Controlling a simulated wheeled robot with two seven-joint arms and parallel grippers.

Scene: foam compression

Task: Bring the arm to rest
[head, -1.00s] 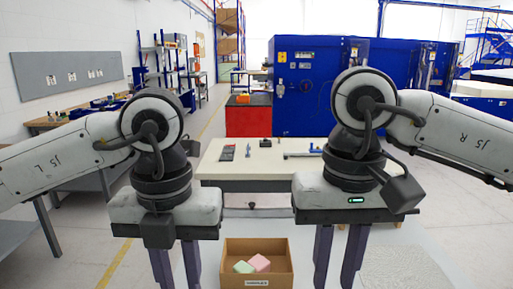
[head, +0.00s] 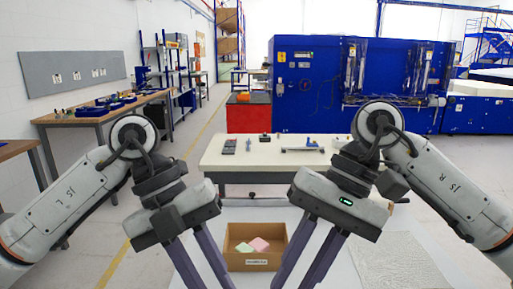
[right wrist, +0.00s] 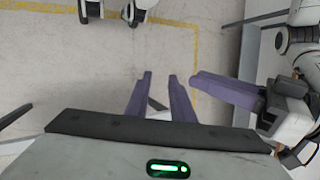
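My left gripper (head: 205,264) hangs at the left of the head view, fingers pointing down and inward, spread apart with nothing between them. My right gripper (head: 305,262) hangs at the right, fingers slanting down to the left, also apart. In the right wrist view my right gripper (right wrist: 160,78) shows two purple fingers with a gap and nothing held. My left gripper's purple fingers show at the right there (right wrist: 228,90). The fingertips in the head view run toward or past the bottom edge.
An open cardboard box (head: 250,262) with a green block (head: 243,247) and a pink block (head: 259,244) stands between the grippers on a pale surface (head: 345,270). A textured grey sheet (head: 398,262) lies at right. A cream-topped table (head: 265,155) with tools stands behind.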

